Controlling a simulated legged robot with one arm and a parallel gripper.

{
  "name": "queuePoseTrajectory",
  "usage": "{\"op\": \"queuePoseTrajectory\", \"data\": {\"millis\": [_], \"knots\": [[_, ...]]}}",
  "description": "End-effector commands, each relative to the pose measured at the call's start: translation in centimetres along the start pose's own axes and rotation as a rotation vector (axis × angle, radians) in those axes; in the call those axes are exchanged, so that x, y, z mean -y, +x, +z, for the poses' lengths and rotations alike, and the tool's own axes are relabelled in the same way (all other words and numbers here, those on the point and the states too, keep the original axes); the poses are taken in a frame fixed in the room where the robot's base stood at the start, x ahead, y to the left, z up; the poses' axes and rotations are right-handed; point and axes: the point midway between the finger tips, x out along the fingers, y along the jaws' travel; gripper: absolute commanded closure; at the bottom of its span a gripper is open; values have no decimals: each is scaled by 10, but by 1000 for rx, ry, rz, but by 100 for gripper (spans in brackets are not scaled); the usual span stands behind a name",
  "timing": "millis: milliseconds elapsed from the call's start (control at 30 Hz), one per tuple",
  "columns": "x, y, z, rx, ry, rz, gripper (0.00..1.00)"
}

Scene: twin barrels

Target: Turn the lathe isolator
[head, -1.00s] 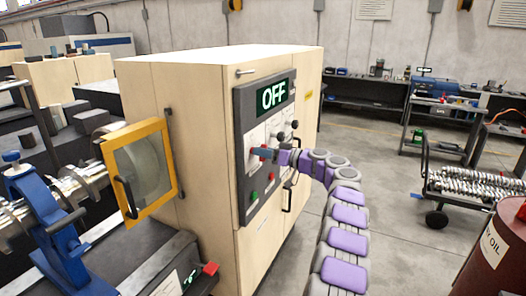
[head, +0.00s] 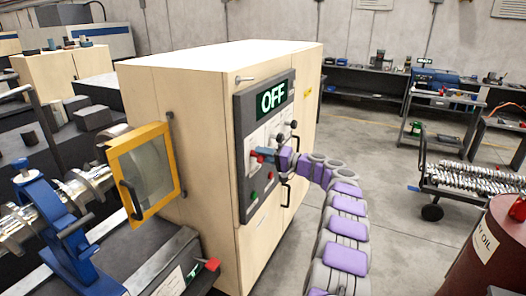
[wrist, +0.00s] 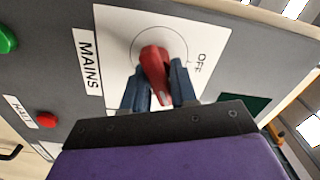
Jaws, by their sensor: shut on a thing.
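The lathe isolator is a red rotary handle (wrist: 154,68) on a white plate labelled MAINS and OFF, seen in the wrist view. My gripper (wrist: 160,85) has its two blue-grey fingers on either side of the red handle and is shut on it. In the head view my gripper (head: 266,156) reaches the dark control panel (head: 245,178) on the beige cabinet, and the handle is mostly hidden by it. The display (head: 271,97) above reads OFF in green.
Green and red buttons (head: 254,196) are below. A yellow-framed guard (head: 143,170) stands at left. A red oil barrel (head: 492,250) and a cart (head: 470,177) are at right, with open floor between.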

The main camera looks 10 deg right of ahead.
Motion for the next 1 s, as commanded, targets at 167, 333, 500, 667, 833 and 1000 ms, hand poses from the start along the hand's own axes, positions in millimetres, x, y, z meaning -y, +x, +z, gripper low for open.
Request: {"op": "queuePoseTrajectory", "data": {"millis": [167, 333, 500, 667, 833, 1000], "knots": [[-1, -1, -1, -3, 61, 1, 100], [-2, -1, 0, -3, 61, 2, 100], [-2, -1, 0, -2, 60, 2, 100], [-3, -1, 0, -1, 60, 3, 100], [-3, -1, 0, 0, 60, 3, 100], [-4, -1, 1, 0, 60, 4, 100]]}}
